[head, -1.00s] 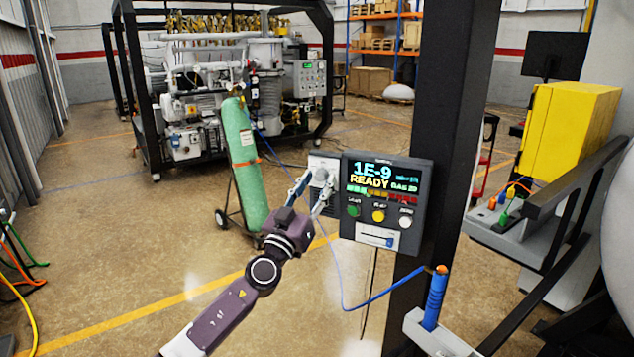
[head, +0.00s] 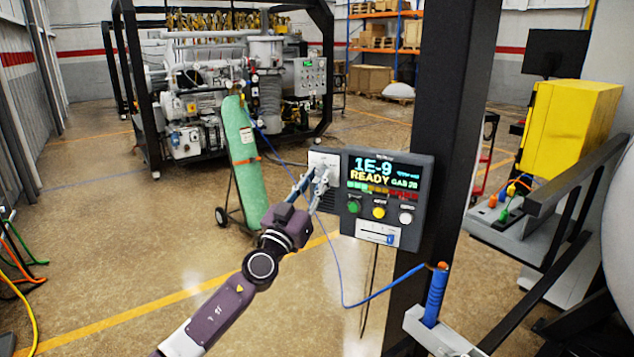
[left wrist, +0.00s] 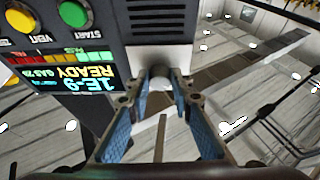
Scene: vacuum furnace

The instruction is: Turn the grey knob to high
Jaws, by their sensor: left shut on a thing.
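The control panel (head: 388,205) hangs on the dark post, its screen reading 1E-9 READY, with green, yellow and white buttons below. A pale plate (head: 325,158) sits at its left side. In the left wrist view the grey knob (left wrist: 161,76) stands out from this plate, between the fingertips. My left gripper (head: 314,177) is at the plate, with its fingers on both sides of the knob, shut on it; it also shows in the left wrist view (left wrist: 160,84). The gripper largely hides the knob in the head view. The knob's setting cannot be read. My right gripper is not in view.
A black post (head: 455,110) stands behind the panel. A blue cable (head: 375,300) loops below it to a blue handle (head: 435,297). A green gas cylinder (head: 241,160) on a cart stands to the left. Open floor lies at the lower left.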

